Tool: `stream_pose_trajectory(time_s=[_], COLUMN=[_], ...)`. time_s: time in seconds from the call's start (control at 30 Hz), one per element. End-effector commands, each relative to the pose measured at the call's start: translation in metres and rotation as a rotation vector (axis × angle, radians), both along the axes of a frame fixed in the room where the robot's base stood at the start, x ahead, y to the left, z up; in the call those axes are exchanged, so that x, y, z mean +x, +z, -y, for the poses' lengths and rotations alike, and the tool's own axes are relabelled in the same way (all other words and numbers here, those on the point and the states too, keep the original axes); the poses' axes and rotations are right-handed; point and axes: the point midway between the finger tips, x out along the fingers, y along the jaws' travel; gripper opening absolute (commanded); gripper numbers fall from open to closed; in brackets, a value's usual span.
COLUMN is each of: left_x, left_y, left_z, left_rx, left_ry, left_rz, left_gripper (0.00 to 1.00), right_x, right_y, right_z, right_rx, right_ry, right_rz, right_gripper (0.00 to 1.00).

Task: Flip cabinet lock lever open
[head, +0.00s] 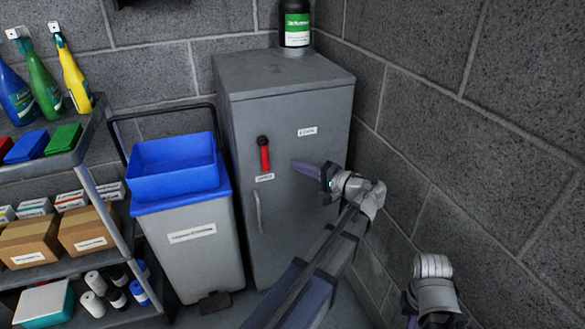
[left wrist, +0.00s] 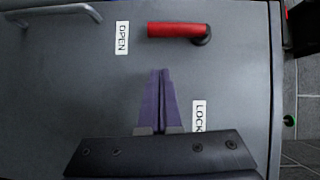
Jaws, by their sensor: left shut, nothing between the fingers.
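The grey cabinet (head: 287,225) stands in the corner. Its red lock lever (head: 265,157) hangs straight down from a dark pivot, its free end toward the OPEN label (head: 264,178). The LOCK label (head: 307,131) is to the right of the pivot. In the left wrist view the red lever (left wrist: 174,30) lies level, its free end near the OPEN label (left wrist: 122,38). My left gripper (head: 296,163) is shut and empty, to the right of the lever and apart from it. Its purple fingertips (left wrist: 160,73) show between the two labels.
The cabinet's door handle (head: 258,212) is below the lever. A grey bin (head: 190,260) with a blue tub (head: 172,165) stands left of the cabinet, beside a stocked shelf cart (head: 112,205). A dark bottle (head: 296,25) stands on top. A block wall (head: 480,130) bounds the right.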

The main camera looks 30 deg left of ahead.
Motion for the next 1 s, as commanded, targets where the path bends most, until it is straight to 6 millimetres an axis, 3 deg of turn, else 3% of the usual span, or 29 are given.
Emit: stream_pose_trajectory(time_s=[0.4, 0.6, 1.0], left_x=[-0.009, -0.011, -0.016], left_y=[0.000, 0.000, -0.007], left_z=[0.072, 0.085, 0.087], left_rx=[0.000, 0.000, -0.030], left_ry=[-0.003, -0.001, -0.004], left_rz=[0.000, 0.000, -0.009], left_gripper=[0.00, 0.00, 0.00], right_x=[0.000, 0.000, 0.000], right_y=[0.000, 0.000, 0.000], right_z=[0.000, 0.000, 0.000], right_rx=[0.000, 0.000, 0.000], right_ry=[0.001, 0.001, 0.001], right_rz=[0.000, 0.000, 0.000], right_gripper=[0.00, 0.00, 0.00])
